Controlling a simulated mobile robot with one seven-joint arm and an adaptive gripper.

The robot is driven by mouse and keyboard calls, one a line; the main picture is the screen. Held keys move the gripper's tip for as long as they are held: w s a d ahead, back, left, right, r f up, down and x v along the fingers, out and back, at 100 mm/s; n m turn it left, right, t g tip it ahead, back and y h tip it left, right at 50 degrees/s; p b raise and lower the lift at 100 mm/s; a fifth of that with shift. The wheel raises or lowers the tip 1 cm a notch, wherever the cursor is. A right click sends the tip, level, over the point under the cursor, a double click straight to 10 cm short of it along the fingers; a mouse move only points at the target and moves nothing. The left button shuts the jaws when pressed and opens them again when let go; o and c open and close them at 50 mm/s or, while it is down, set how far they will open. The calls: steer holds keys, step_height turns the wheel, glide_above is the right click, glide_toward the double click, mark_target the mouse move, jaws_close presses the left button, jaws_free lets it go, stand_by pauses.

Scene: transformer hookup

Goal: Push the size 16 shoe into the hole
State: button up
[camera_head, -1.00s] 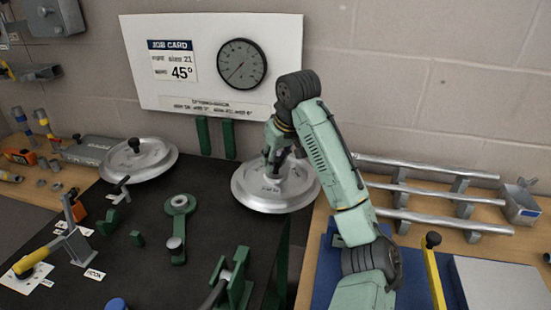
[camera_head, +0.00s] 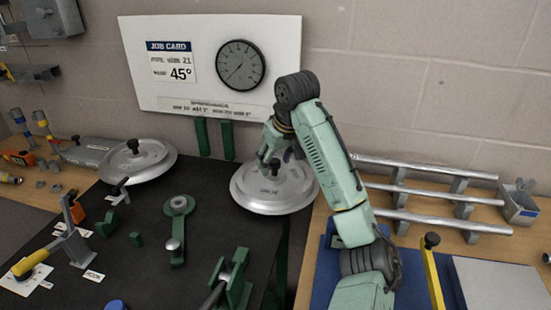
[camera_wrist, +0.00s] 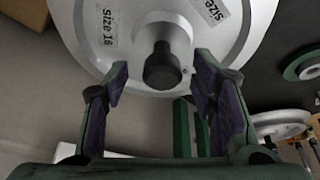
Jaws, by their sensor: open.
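The size 16 shoe is a round silver disc (camera_head: 250,197) with a dark centre knob. It lies at the back right of the black mat. In the wrist view the disc (camera_wrist: 106,50) carries a "size 16" label and a second, partly cut-off size label. My gripper (camera_head: 268,158) is above the disc in the head view. In the wrist view my gripper (camera_wrist: 162,82) is open, with one purple-padded finger on each side of the knob (camera_wrist: 163,68), and gaps show between the fingers and the knob. I cannot make out the hole.
A second silver disc (camera_head: 140,162) with a black knob stands at the back left. Green fixtures (camera_head: 178,207) stand on the black mat (camera_head: 125,265). Silver rails (camera_head: 432,192) lie on the right. A job card board (camera_head: 210,85) with a gauge is behind.

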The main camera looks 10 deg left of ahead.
step_height(320, 180, down, 3)
steer(key=shift+s+f, duration=0.1)
steer(key=shift+s, duration=0.05)
steer(key=shift+s+a+r, duration=0.15)
steer(key=shift+r, duration=1.05)
steer(key=shift+d+r, duration=0.25)
steer(key=shift+r, duration=1)
steer(key=shift+a+r+p, duration=0.1)
steer(key=shift+r+p, duration=0.2)
steer(key=shift+r, duration=0.15)
steer(key=shift+r, duration=0.15)
steer(key=v, duration=1.1)
steer(key=shift+r, duration=0.4)
